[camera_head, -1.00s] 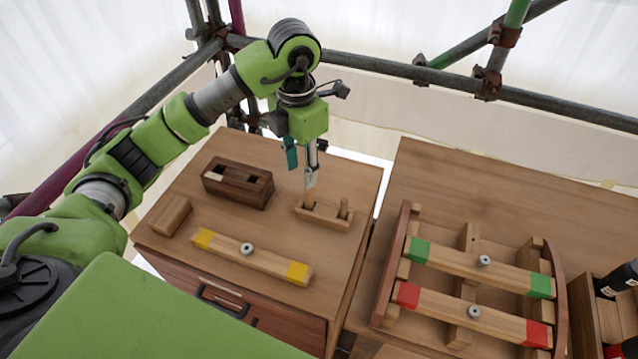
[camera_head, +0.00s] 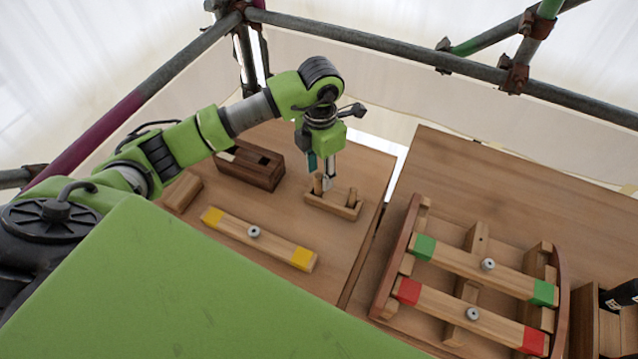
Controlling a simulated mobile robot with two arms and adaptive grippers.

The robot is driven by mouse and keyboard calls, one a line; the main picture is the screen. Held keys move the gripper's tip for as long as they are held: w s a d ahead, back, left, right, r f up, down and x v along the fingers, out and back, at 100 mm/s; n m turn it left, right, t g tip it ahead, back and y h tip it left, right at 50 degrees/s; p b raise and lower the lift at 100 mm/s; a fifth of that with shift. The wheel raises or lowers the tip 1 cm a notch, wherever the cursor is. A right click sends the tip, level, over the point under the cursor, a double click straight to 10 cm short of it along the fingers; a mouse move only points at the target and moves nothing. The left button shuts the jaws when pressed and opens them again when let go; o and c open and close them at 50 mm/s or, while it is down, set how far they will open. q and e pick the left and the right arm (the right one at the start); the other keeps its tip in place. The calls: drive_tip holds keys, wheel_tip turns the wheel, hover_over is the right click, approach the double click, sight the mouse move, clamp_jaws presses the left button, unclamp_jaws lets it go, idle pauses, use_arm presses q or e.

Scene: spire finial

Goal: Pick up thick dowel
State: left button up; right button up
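A small wooden holder (camera_head: 330,207) stands on the left tabletop with two upright dowels in it. The left dowel (camera_head: 317,184) looks the thicker one; the right dowel (camera_head: 351,197) looks thinner. My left gripper (camera_head: 325,184) points down at the holder, its fingertips right at the left dowel. A grey finger shows just right of that dowel and a teal part shows above it. The finger gap is too small to make out, so I cannot tell whether it grips the dowel. My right gripper is out of view.
A dark wooden block with slots (camera_head: 250,166) and a small plain block (camera_head: 183,192) lie left of the holder. A yellow-ended bar (camera_head: 258,238) lies in front. The right table holds a frame with green-ended (camera_head: 486,268) and red-ended bars (camera_head: 470,315). Scaffold pipes (camera_head: 400,62) run behind.

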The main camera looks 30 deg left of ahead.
sight(319, 187)
use_arm(q)
drive_tip(key=shift+s+a+f+p, duration=0.15)
drive_tip(key=shift+f+p, duration=0.45)
drive_tip(key=shift+f, duration=1.3)
clamp_jaws()
drive_tip(key=shift+r, duration=0.1)
